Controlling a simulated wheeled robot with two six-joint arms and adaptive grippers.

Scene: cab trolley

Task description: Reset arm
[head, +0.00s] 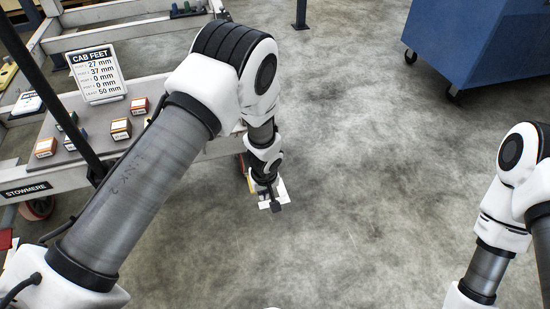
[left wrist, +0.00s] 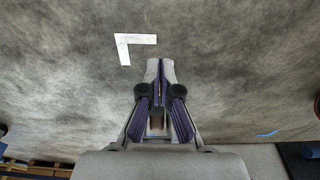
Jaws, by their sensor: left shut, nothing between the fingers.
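My left gripper (head: 275,205) hangs low over the bare concrete floor, to the right of the trolley, at the end of my left arm. In the left wrist view its two fingertips (left wrist: 160,63) are together and nothing is between them. My right arm shows at the right edge of the head view, but its gripper is out of view.
The trolley (head: 27,186) stands at left, bearing several small boxes (head: 121,128) and a CAB FEET sign (head: 97,73). A blue wheeled cabinet (head: 485,45) stands at the back right. A white L-shaped mark (left wrist: 123,44) lies on the floor. The middle floor is clear.

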